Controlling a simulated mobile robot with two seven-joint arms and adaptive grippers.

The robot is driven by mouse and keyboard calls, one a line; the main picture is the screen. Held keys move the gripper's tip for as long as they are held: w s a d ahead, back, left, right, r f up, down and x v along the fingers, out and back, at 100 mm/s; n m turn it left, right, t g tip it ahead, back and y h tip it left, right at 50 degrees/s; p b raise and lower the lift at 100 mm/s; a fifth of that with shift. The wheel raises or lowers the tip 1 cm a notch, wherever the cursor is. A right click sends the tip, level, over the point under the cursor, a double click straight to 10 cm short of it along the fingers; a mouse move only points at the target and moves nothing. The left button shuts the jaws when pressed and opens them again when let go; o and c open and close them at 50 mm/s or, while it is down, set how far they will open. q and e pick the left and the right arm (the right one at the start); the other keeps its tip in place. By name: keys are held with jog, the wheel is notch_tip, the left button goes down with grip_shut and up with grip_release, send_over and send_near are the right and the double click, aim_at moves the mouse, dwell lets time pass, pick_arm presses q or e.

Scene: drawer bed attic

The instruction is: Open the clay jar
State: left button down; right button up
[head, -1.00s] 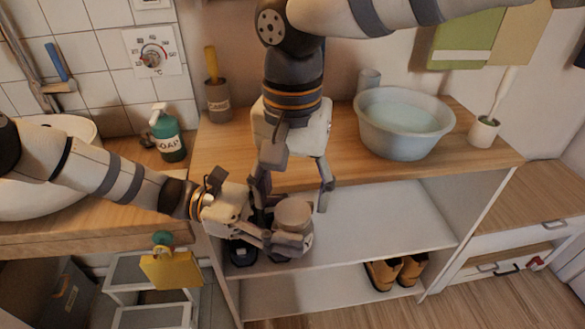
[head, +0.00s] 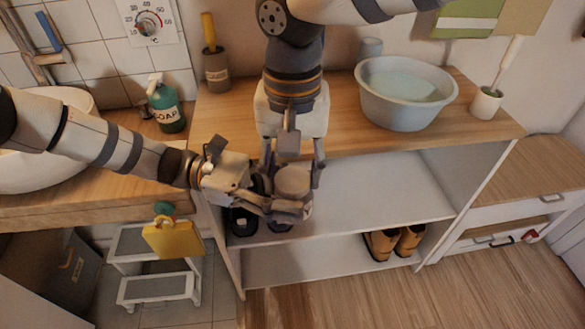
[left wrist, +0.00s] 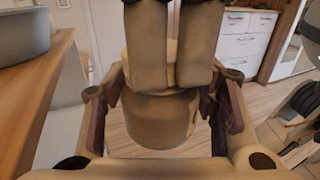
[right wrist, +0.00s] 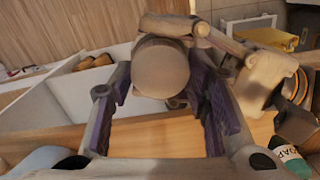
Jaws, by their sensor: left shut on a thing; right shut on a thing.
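The clay jar (head: 291,205) is a round brown pot with a paler, flat round lid (head: 292,180). It is held in front of the shelf unit. My left gripper (head: 278,207) comes from the left and is shut on the jar body, which also shows between its fingers in the left wrist view (left wrist: 160,122). My right gripper (head: 292,176) points down from above, with its fingers on opposite sides of the lid, shut on it. The right wrist view shows the lid's top (right wrist: 161,67). Whether the lid has lifted off the jar cannot be told.
Dark shoes (head: 240,222) stand on the shelf behind the left gripper. Brown boots (head: 382,244) stand lower. The shelf's right side is clear.

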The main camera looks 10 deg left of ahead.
jog(key=shift+n, duration=0.5)
jog(key=o, duration=1.3)
